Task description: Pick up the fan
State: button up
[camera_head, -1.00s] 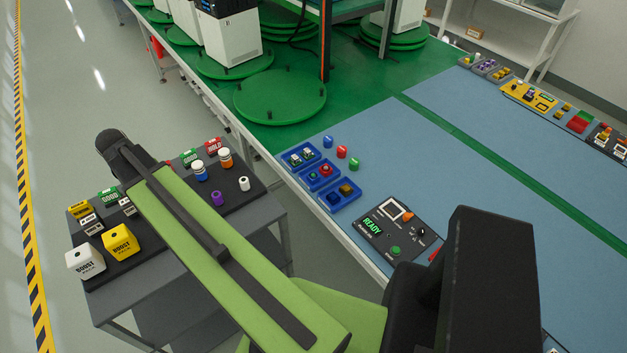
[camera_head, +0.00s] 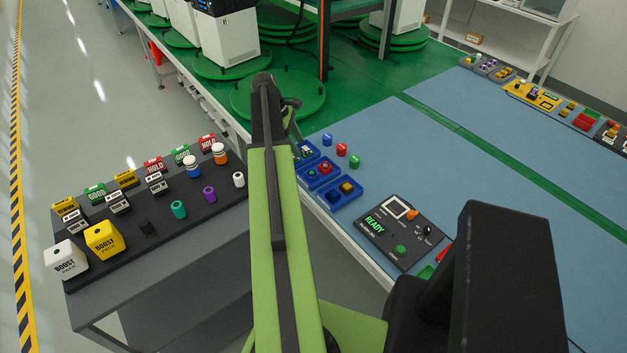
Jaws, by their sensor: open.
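No thing in view can be told for certain as the fan; several small parts are too small to make out. Three blue trays stand on the blue table: the far one (camera_head: 313,149) holds a small part and is partly covered by my arm, the middle one (camera_head: 318,181) holds a red part, and the near one (camera_head: 333,202) holds a black and yellow part. My gripper (camera_head: 291,104) is at the far end of my green arm, in the picture just beyond the far blue tray. It is mostly hidden behind the arm, and its fingertips cannot be made out.
Blue, red and green small pieces (camera_head: 341,150) stand beside the trays. A black READY panel (camera_head: 400,230) lies nearer. A dark side bench (camera_head: 190,262) at left holds boost cubes, labelled blocks and small cylinders. Green turntables (camera_head: 310,92) are behind. The blue table's middle is clear.

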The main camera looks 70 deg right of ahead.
jog(key=b, duration=0.6)
send_over(311, 172)
jog(key=w, duration=0.2)
notch_tip(311, 172, down, 8)
jog(key=shift+w+a+r, duration=0.1)
jog(key=shift+a+r, duration=0.05)
jog(key=shift+s, duration=0.2)
jog(key=b+x, duration=0.5)
jog(key=shift+w+f, duration=0.2)
jog(key=shift+f, duration=0.05)
jog(key=shift+s+r, duration=0.1)
jog(key=shift+r, duration=0.05)
jog(key=c, duration=1)
